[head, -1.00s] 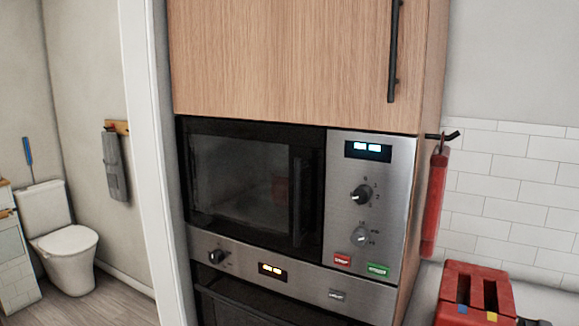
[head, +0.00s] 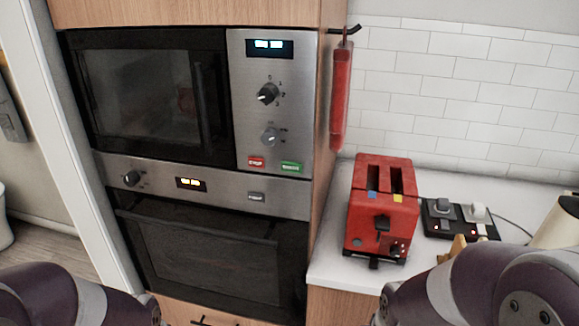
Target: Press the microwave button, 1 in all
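The microwave (head: 140,95) is built into the wooden cabinet at the left of the head view, with its dark door shut. Its steel control panel (head: 248,120) has a lit display (head: 270,47), two knobs, a red button (head: 256,162) and a green button (head: 292,167) along the bottom. Parts of both my arms show at the lower left and lower right edges. Neither gripper is in view, and nothing touches the panel.
An oven (head: 205,250) sits below the microwave. A red toaster (head: 382,215) stands on the white counter (head: 335,235) to the right, beside a black device (head: 460,218). A red item (head: 341,95) hangs from a hook on the cabinet side.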

